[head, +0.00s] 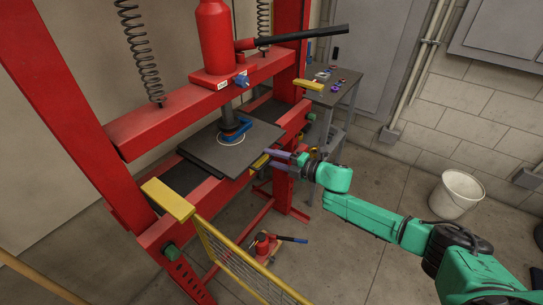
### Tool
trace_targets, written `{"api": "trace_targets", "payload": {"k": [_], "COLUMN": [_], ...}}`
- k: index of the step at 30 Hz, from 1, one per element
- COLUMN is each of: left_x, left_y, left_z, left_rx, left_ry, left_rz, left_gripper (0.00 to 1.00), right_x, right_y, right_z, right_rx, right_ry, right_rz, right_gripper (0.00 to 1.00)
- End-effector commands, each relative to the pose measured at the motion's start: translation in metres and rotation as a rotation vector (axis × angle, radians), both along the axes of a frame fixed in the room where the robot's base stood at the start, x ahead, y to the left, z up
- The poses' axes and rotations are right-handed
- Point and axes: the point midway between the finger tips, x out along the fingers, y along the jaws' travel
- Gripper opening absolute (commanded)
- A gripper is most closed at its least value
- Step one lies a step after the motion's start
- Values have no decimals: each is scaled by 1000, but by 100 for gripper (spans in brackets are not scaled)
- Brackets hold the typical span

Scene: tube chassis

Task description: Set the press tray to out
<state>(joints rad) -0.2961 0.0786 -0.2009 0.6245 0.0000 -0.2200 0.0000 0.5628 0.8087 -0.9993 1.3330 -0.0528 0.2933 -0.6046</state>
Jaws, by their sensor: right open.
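The press tray (205,152) is a dark flat plate lying across the bed of the red press (110,134), under the ram. A yellow handle (260,162) sits at its front edge. A blue ring-shaped part (235,130) and a pale ring stand on the tray beneath the ram. My right gripper (275,160) comes in from the right on a green arm. Its fingers are at the yellow handle, apart, and I cannot tell whether they touch it. My left gripper is not in view.
A yellow mesh guard (240,265) stands low in front of the press. A red jack (264,246) sits on the floor below. A grey side table (335,88) with small items stands behind my right arm. A white bucket (456,193) stands at right. Open floor lies between.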

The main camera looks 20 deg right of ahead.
Motion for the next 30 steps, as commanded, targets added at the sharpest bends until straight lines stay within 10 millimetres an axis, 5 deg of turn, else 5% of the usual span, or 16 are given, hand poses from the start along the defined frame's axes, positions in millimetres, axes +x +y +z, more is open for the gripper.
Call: {"api": "trace_targets", "payload": {"k": [9,12,13,30], "left_x": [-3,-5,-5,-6], "left_y": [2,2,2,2], "left_z": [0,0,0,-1], "left_rx": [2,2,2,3], "left_ry": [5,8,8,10], "left_rz": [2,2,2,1], "left_gripper": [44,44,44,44], "right_x": [6,6,6,4], "right_y": [5,5,4,4], "right_z": [-2,-2,-2,-7], "right_rx": [-1,0,-1,-6], "right_ry": [0,0,1,8], "right_rz": [0,-1,-1,-1], "right_gripper": [44,5,0,0]}}
